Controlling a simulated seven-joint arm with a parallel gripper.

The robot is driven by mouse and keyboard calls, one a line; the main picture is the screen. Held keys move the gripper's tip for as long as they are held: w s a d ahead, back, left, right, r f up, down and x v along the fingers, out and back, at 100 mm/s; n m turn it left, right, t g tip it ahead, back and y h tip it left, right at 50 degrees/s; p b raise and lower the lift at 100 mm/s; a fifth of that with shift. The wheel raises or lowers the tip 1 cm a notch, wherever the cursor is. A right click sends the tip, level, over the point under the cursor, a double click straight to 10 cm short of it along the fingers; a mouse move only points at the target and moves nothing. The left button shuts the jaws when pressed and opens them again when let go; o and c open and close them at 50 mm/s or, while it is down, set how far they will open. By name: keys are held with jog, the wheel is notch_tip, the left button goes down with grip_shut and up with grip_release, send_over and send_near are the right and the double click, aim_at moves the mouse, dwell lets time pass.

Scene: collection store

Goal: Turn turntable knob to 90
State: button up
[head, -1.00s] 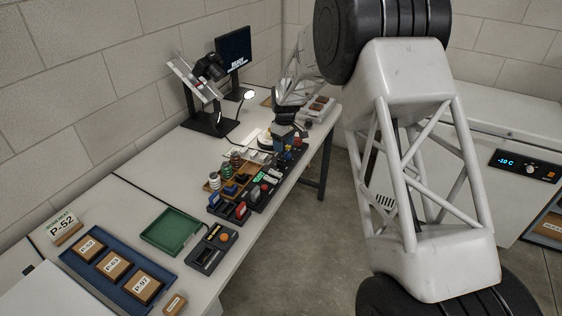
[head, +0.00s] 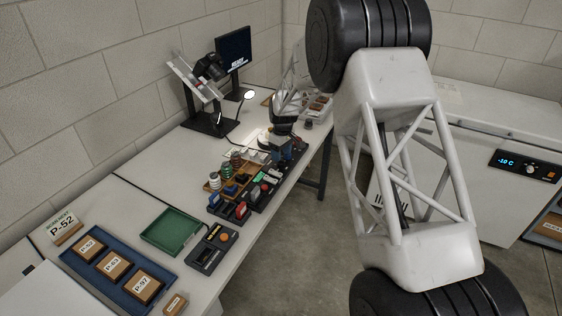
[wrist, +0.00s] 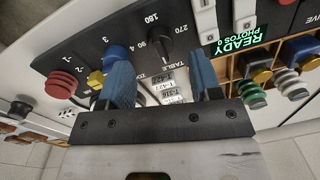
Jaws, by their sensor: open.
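The turntable knob (wrist: 163,46) is a dark dial on the black control panel in the wrist view, beside the word TABLE and the marks 90, 180 and 270. Its exact pointer setting is hard to read. My gripper (wrist: 165,78) is open, with its two blue fingers apart over the panel. The knob shows beyond the gap between the fingertips, and I see nothing gripped. In the head view my gripper (head: 281,158) is over the far end of the panel, and the knob is not distinguishable there.
Red, yellow and blue knobs (wrist: 62,85) sit left of my fingers. In the head view a camera stand (head: 210,95) stands behind; a green tray (head: 170,231) and boxed items lie nearer.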

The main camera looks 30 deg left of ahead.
aim_at(281, 163)
jog(key=shift+s+f, duration=0.1)
jog(key=shift+f, duration=1.95)
jog(key=c, duration=0.9)
